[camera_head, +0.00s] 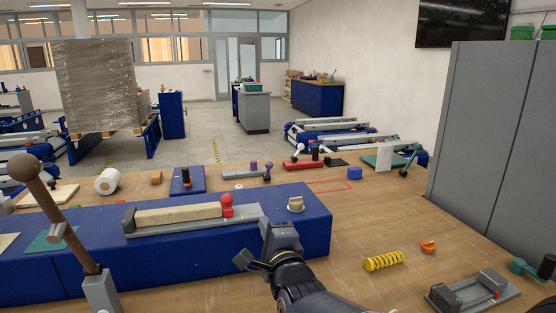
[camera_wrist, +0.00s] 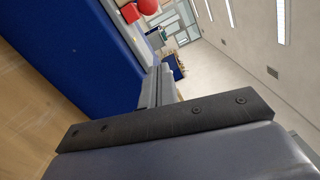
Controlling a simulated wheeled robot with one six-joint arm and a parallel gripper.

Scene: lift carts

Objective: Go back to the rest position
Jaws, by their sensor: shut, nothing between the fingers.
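My gripper (camera_head: 282,236) stands over the wooden table, at the right front end of the blue block. Its dark body also fills the lower part of the camera_wrist view (camera_wrist: 165,120), where the fingers are shut with nothing between them. The arm comes in from the bottom of the camera_head view. A small cream piece on a white disc (camera_head: 295,205) sits on the blue block (camera_head: 200,272) just behind my gripper, apart from it.
A grey fixture with a wooden bar and red knob (camera_head: 227,203) lies on the blue block. A lever with a brown ball (camera_head: 27,168) stands at front left. A yellow spring (camera_head: 384,261), an orange part (camera_head: 428,246) and a grey clamp (camera_head: 474,292) lie right. A grey cabinet (camera_head: 490,140) bounds the right side.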

